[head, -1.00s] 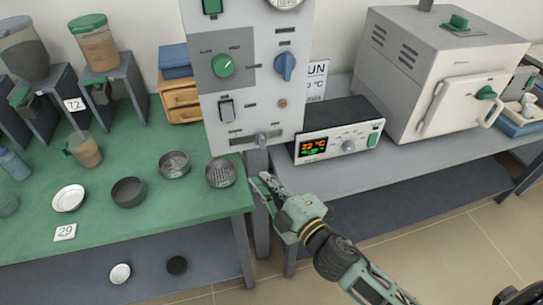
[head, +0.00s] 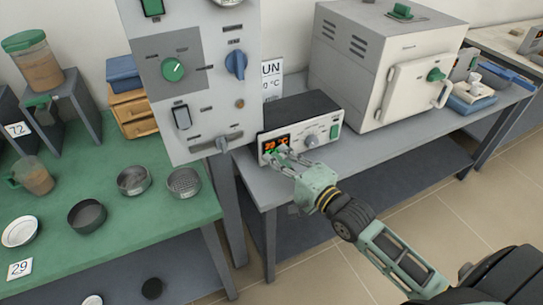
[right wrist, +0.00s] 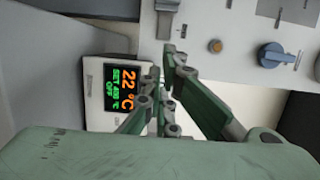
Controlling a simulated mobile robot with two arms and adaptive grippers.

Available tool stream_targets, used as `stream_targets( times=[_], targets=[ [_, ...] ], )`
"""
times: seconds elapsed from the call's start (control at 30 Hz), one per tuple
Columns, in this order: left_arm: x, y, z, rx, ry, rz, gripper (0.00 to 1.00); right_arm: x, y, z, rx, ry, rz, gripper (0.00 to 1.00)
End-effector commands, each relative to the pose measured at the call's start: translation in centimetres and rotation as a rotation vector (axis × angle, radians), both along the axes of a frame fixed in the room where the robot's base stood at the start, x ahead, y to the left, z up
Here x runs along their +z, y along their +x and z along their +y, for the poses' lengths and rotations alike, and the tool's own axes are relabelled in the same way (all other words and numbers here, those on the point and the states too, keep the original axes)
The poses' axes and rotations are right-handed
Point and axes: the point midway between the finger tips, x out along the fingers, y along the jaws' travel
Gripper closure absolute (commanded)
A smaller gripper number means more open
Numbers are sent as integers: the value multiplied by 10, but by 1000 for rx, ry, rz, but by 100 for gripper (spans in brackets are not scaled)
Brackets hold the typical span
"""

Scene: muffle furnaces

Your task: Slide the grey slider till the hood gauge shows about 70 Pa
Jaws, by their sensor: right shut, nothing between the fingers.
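The grey slider (head: 222,142) sits in a slot along the bottom of the pale control panel (head: 205,100), right of the slot's middle. The hood gauge (head: 228,2) is cut off at the top edge in the head view, so its reading is hidden. My right gripper (head: 281,156) is shut and empty, right of and slightly below the slider, apart from it, in front of the controller's display. In the right wrist view the right gripper (right wrist: 163,85) shows near the panel's edge, with the slider (right wrist: 167,12) beyond it near the top. My left gripper is not in view.
The black-topped controller (head: 300,130) reads 22 °C and stands close behind my right gripper. A muffle furnace (head: 385,60) stands right of it on the grey bench. The panel also carries a green knob (head: 173,70) and a blue knob (head: 236,64). Sieves stand on the green table (head: 150,215).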

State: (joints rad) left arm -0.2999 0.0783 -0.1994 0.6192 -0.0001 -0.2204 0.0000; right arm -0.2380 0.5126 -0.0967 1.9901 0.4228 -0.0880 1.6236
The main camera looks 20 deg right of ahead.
Motion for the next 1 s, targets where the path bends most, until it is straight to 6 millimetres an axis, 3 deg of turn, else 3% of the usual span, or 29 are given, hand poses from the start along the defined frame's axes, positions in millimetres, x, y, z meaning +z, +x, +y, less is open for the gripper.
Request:
stream_targets(
  times=[0.37, 0.6, 1.0],
  targets=[
    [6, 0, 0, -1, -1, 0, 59, 2, 77, 22, 0, -4, -3, 100],
    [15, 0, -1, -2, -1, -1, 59, 1, 75, 55, 1, -1, 1, 100],
    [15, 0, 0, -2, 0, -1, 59, 0, 74, 62, 0, -5, 0, 100]
  ],
)
